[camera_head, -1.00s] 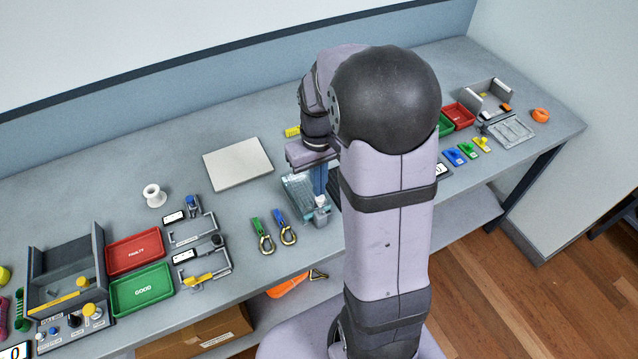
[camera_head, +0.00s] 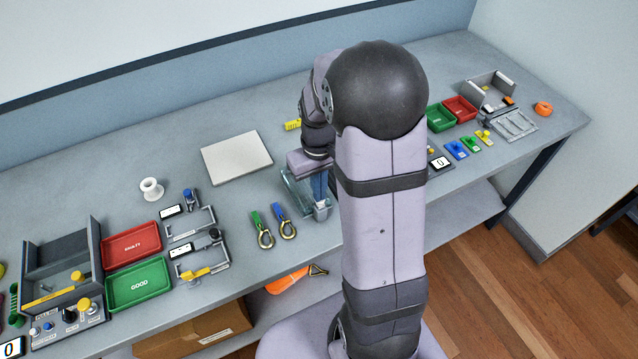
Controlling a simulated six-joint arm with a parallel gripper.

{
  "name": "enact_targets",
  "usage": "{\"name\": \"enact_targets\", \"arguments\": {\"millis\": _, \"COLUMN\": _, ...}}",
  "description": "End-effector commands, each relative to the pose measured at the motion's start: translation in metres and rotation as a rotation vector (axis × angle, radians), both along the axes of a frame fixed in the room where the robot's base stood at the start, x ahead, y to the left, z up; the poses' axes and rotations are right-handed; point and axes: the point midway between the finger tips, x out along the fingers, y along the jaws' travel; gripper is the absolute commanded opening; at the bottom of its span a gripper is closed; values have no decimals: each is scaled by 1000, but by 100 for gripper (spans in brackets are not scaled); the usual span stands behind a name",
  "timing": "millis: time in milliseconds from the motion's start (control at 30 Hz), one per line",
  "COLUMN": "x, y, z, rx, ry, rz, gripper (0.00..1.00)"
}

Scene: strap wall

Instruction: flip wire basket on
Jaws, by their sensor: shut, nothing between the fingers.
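My gripper (camera_head: 319,198) points down over the middle of the bench, its blue-grey fingers shut with nothing between them. It is just above or against a small pale block (camera_head: 322,212) at the near right corner of a see-through, pale blue-grey basket-like tray (camera_head: 294,190). I cannot tell whether it touches the block. My arm hides the right side of this tray and the bench behind it. No label naming the wire basket can be read, and I cannot make out a switch or its position there.
Green- and blue-handled clips (camera_head: 285,228) lie left of the gripper. A pale square plate (camera_head: 236,158) lies behind them. Red (camera_head: 133,246) and green (camera_head: 138,284) trays stand at left. A grey slotted rack (camera_head: 514,126) is at right. Bare bench (camera_head: 225,225) lies between trays and clips.

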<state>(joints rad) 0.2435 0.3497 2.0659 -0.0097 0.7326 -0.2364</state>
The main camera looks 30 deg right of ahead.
Motion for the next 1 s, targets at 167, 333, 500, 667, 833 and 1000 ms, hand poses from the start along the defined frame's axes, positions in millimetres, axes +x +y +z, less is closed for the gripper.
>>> {"name": "enact_targets", "arguments": {"millis": 167, "x": -1, "y": 0, "z": -5, "rx": 1, "ry": 2, "rz": 0, "gripper": 0}}
{"name": "enact_targets", "arguments": {"millis": 333, "x": -2, "y": 1, "z": -6, "rx": 1, "ry": 5, "rz": 0, "gripper": 0}}
{"name": "enact_targets", "arguments": {"millis": 500, "x": -3, "y": 1, "z": -2, "rx": 2, "ry": 7, "rz": 0, "gripper": 0}}
{"name": "enact_targets", "arguments": {"millis": 667, "x": -2, "y": 1, "z": 13, "rx": 1, "ry": 4, "rz": 0, "gripper": 0}}
{"name": "enact_targets", "arguments": {"millis": 833, "x": -1, "y": 1, "z": 37, "rx": 0, "ry": -2, "rz": 0, "gripper": 0}}
{"name": "enact_targets", "arguments": {"millis": 1000, "x": 2, "y": 0, "z": 62, "rx": -3, "ry": -13, "rz": 0, "gripper": 0}}
